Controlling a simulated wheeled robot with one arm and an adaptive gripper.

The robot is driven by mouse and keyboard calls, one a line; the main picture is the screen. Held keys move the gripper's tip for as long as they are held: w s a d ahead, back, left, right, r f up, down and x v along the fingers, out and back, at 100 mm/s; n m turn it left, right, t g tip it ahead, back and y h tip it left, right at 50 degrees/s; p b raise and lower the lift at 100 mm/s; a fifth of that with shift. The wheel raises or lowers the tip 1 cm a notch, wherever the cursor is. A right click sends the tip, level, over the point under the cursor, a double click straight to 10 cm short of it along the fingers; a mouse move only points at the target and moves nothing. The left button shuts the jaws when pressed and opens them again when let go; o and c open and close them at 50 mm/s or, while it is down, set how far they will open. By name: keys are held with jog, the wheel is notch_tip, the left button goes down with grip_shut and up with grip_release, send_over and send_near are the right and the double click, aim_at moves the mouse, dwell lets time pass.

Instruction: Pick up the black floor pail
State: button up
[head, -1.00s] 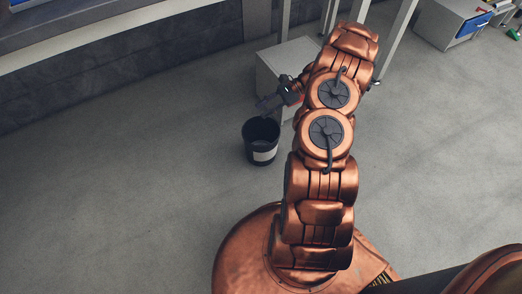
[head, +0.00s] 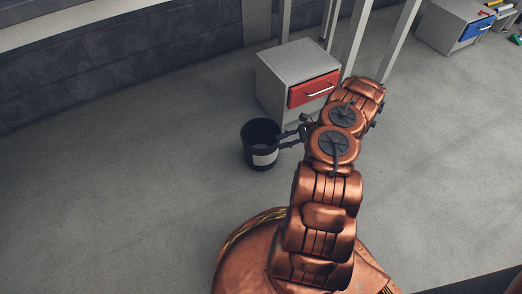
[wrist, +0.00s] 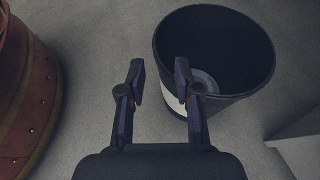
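The black floor pail (head: 259,135) stands upright on the grey floor, left of my arm in the head view. It has a pale band (head: 265,158) around its lower side, and its inside looks empty. In the wrist view the pail (wrist: 235,55) fills the upper right, with its near rim close to the right finger. My gripper (head: 284,140) is at the pail's right side in the head view.
A grey cabinet with a red drawer (head: 313,90) stands just behind and right of the pail. Pale rack legs (head: 355,40) rise beside it. Another cabinet with a blue drawer (head: 476,27) is at the far right. The floor left of the pail is clear.

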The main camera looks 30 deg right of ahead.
aim_at(263, 148)
jog(key=b+x, duration=0.3)
jog(key=x, duration=0.5)
jog(key=shift+w+a+f, duration=0.1)
jog(key=shift+w+a, duration=0.1)
jog(key=shift+a, duration=0.05)
grip_shut()
dwell(0.5)
